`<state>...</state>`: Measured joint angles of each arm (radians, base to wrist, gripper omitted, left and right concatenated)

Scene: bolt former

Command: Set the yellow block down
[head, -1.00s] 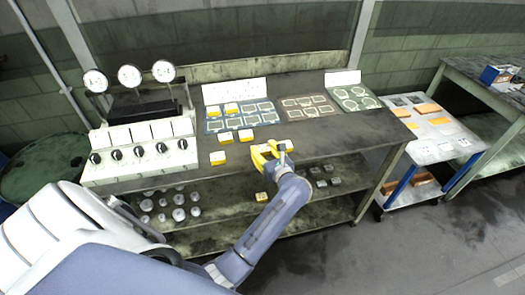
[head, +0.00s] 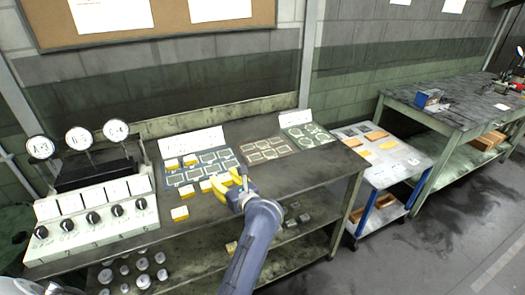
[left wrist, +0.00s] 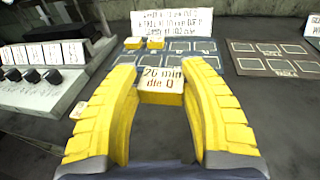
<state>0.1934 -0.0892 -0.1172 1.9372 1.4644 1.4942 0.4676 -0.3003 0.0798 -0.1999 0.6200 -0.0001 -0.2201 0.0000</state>
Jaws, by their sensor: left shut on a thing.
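My left gripper (head: 236,184), with yellow fingers, is over the bench just in front of the blue mat (head: 215,170). It is shut on a yellow block. Two other yellow blocks (head: 181,163) sit on the mat's far left squares. Another yellow block (head: 180,213) lies on the bench to the left. My right gripper is not in view.
A brown mat (head: 263,149) and a green mat (head: 309,135) lie to the right. A white sign (head: 192,141) stands behind the blue mat. A control box with knobs (head: 92,222) stands left. Bare bench (head: 300,170) lies right of the gripper.

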